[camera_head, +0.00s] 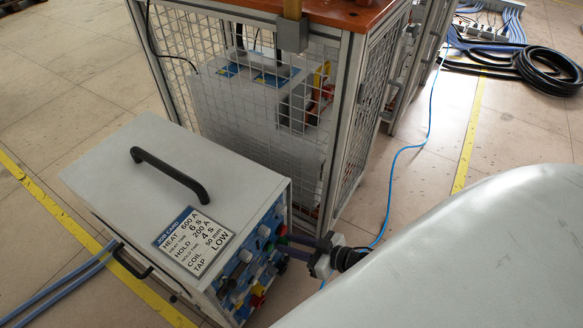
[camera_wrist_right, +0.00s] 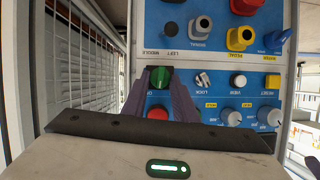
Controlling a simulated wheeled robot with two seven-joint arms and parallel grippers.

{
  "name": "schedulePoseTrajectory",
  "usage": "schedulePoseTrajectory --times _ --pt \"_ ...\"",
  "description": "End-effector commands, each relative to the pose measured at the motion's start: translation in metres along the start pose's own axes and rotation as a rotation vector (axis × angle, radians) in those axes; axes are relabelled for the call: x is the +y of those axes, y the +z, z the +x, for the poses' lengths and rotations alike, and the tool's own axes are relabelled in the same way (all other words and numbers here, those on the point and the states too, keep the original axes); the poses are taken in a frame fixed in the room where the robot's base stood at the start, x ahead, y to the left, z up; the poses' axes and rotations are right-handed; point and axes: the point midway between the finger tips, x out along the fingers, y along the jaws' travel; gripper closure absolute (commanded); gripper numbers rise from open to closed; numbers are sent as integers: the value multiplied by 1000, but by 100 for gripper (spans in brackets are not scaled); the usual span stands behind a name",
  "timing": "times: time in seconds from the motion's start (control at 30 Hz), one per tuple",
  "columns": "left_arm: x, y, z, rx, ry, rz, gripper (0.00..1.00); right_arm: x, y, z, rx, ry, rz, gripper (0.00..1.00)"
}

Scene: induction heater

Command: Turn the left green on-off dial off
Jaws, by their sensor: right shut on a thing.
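The heater box (camera_head: 140,165) stands on the floor at the left of the head view, with a blue control panel (camera_head: 240,272) on its right side. My right gripper (camera_head: 283,243) reaches the panel from the right, near its upper far corner. In the right wrist view the green dial (camera_wrist_right: 160,77) sits between the two dark fingertips of my right gripper (camera_wrist_right: 168,80), which is shut on it. The fingers partly cover the dial, and its exact setting is hard to read. A red button (camera_wrist_right: 158,112) shows between the fingers. My left gripper is not in view.
Other knobs, plugs and a yellow connector (camera_wrist_right: 239,38) crowd the panel beside the dial. A mesh cage (camera_head: 265,110) stands close behind the box. A blue cable (camera_head: 405,150) runs across the floor. A black handle (camera_head: 170,175) sits on the box top.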

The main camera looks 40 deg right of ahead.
Motion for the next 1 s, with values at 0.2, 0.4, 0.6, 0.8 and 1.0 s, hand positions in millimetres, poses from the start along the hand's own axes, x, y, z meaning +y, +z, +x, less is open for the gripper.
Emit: schedulePoseTrajectory --times 0.2,0.4,0.6,0.8,1.0 --pt "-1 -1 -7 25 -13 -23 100 -4 0 -1 1 82 -184 96" --pt "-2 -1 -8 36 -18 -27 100 -6 2 0 1 156 -359 96" --pt "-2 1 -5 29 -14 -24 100 -8 4 1 1 225 -528 96" --pt "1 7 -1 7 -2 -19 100 -9 5 2 1 281 -671 96" --pt "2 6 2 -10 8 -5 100 -10 5 3 1 322 -772 96"
